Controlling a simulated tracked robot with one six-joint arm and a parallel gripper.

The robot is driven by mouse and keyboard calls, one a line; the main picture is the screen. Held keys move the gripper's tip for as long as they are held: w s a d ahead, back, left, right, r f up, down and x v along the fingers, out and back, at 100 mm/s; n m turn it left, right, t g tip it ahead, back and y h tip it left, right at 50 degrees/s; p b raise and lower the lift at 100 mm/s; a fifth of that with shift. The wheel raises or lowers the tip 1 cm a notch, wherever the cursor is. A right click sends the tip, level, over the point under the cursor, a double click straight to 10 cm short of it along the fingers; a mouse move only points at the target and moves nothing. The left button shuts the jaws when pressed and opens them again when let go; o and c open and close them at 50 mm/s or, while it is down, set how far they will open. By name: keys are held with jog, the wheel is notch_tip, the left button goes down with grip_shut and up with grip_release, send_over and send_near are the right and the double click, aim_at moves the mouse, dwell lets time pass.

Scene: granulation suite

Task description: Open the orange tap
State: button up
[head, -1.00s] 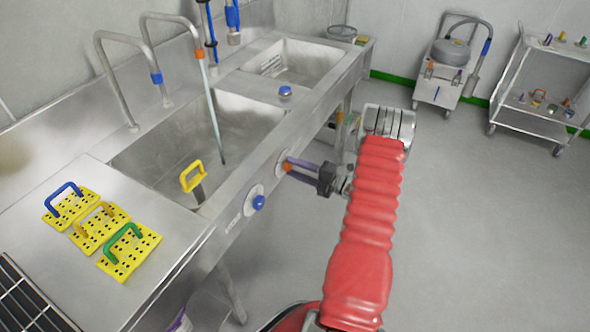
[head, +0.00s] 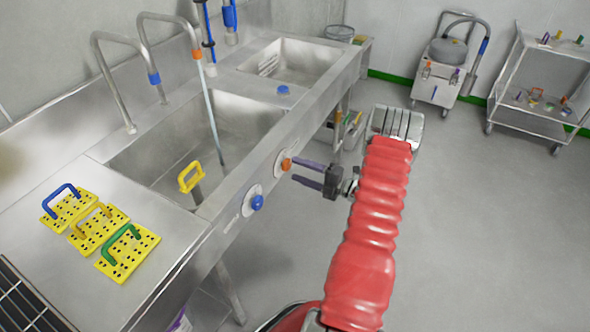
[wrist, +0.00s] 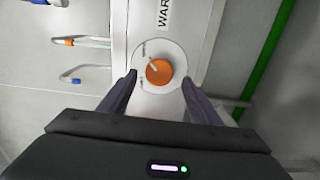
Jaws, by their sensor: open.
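The orange tap (head: 286,164) is a round knob on a pale disc on the sink's front panel. In the wrist view the knob (wrist: 159,72) has a white mark pointing up and left. My gripper (head: 297,171) is open, its fingers pointing at the knob from the right, just off it. In the wrist view the fingers (wrist: 160,82) lie either side of the knob with gaps. An orange-banded spout (head: 196,53) stands over the nearer basin (head: 180,135). A thin pale stream (head: 213,115) runs from it into the basin.
A blue knob (head: 257,202) sits on the same panel, left of the orange one. A blue-banded spout (head: 153,78) stands behind the basin. Yellow perforated plates (head: 98,225) with handles lie on the left counter. The floor to the right is clear up to a cart (head: 440,85).

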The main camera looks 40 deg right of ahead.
jog(key=v, duration=1.1)
jog(key=shift+s, duration=0.1)
